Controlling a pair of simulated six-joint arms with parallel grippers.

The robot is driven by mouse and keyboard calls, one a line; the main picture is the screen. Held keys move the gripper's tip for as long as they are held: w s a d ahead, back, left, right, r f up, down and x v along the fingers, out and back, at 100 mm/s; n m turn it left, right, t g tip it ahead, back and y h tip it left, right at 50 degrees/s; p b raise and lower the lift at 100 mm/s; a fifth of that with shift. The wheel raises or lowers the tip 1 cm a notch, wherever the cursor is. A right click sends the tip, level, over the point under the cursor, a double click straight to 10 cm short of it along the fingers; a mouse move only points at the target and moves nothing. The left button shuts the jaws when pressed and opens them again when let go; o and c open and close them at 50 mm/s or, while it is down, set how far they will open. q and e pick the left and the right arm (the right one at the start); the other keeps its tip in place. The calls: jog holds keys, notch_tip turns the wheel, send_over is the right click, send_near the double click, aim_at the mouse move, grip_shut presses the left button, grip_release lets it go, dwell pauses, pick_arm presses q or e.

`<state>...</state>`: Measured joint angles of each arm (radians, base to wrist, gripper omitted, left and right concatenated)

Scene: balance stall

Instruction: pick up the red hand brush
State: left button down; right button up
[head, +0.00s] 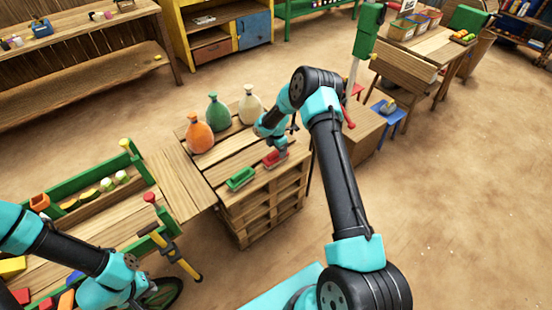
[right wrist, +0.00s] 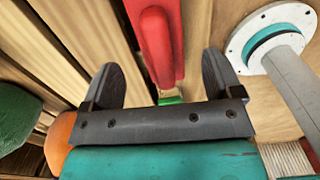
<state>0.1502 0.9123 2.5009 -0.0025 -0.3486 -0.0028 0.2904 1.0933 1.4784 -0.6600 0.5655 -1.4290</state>
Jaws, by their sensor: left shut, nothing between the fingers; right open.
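The red hand brush (head: 277,156) lies on the slatted pallet-stack table, right of a green hand brush (head: 240,178). My right gripper (head: 281,147) points down over the red brush. In the right wrist view my right gripper (right wrist: 158,82) is open, and the red brush (right wrist: 160,40) extends from the top edge down to the space between its two fingers. Neither finger appears to touch it. My left gripper (head: 146,292) is low at the left, far from the brushes. It is shut and holds nothing; its fingertips are hard to make out.
Orange (head: 199,133), green (head: 218,112) and cream (head: 250,105) bottles stand at the back of the pallet table (head: 222,162). A green-edged cart (head: 85,192) with blocks is at the left. A wooden box (head: 364,132) stands to the right. The floor at right is clear.

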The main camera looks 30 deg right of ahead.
aim_at(276, 151)
notch_tip(276, 151, down, 5)
jog(key=shift+a, duration=0.15)
dwell(0.5)
jog(key=c, duration=1.2)
jog(key=shift+o, duration=0.2)
jog(key=shift+r, duration=0.15)
jog(key=r, duration=0.3)
jog(key=shift+s+r, duration=0.2)
jog(key=shift+r, duration=0.1)
jog(key=s+a+r, duration=0.1)
jog(key=s+a, duration=0.7)
jog(key=s, duration=0.5)
jog(key=shift+s+a, duration=0.2)
jog(key=shift+r, duration=0.1)
